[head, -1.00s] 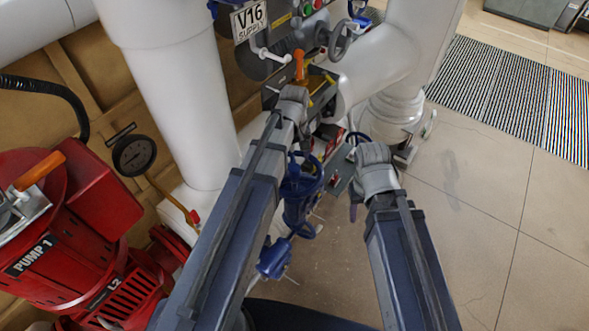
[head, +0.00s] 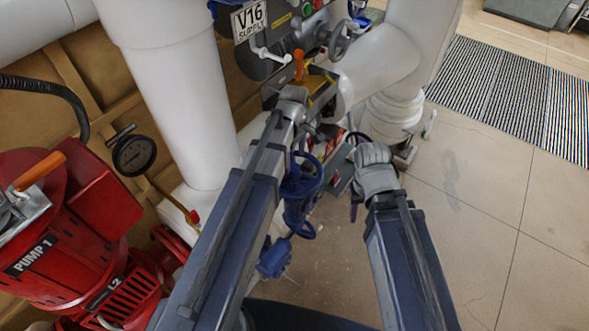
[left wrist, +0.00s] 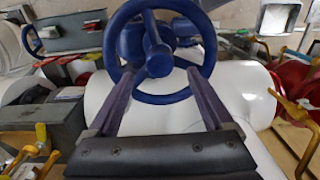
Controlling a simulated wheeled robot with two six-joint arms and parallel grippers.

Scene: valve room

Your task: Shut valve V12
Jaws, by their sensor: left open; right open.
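No V12 label is readable in either view. In the left wrist view, a blue handwheel (left wrist: 160,97) with spokes and a round hub is straight ahead, with a white pipe behind it. My left gripper (left wrist: 158,75) is open, its two fingers on either side of the lower part of the wheel; I cannot tell whether they touch it. In the head view, a blue valve with a wheel (head: 316,172) is beside my left arm, and the left fingers are hard to make out there. My right gripper (head: 355,200) hangs over the floor, apart from the valve, its fingers mostly hidden.
A "V16 SUPPLY" plate (head: 250,19), a grey handwheel (head: 341,40) and an orange lever (head: 299,66) are at the top. A white pipe (head: 175,100) stands beside my left arm.

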